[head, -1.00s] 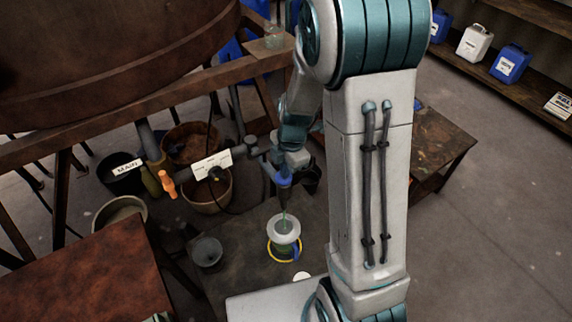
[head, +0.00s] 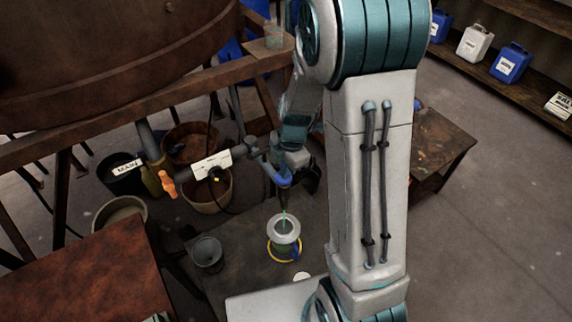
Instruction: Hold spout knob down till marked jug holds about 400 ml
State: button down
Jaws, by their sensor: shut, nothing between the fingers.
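The jug (head: 284,238) stands on the dark low table below the spout, inside a yellow ring (head: 271,253), with a blue part at its right side. A thin greenish stream (head: 284,216) runs from the spout (head: 278,178) down into the jug's open top. The jug's markings and liquid level are too small to read. My gripper (head: 294,162) is at the spout's upper end, pointing down and shut with nothing held. My fingertips and the knob are largely hidden, so I cannot tell their exact contact.
A large brown vat (head: 110,55) stands at upper left. A pipe with an orange lever (head: 168,183) and a white label (head: 211,165) leads to the spout. A grey cup (head: 207,254) stands left of the jug. A reddish table (head: 85,270) is at lower left.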

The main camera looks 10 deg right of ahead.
jog(key=shift+s+f, duration=0.4)
jog(key=shift+f, duration=0.2)
notch_tip(320, 180, up, 15)
jog(key=d, duration=0.1)
jog(key=shift+w+d+p, duration=0.25)
jog(key=shift+d+p, duration=0.05)
jog(key=shift+p, duration=0.05)
dwell(0.5)
jog(key=s+r+m+t+h, duration=0.1)
jog(key=s+r+m+t, duration=0.2)
jog(key=s+m, duration=1.1)
jog(key=shift+s+r+m, duration=0.4)
jog(key=shift+r+m, duration=0.6)
jog(key=shift+m, duration=2.8)
jog(key=shift+d, duration=0.1)
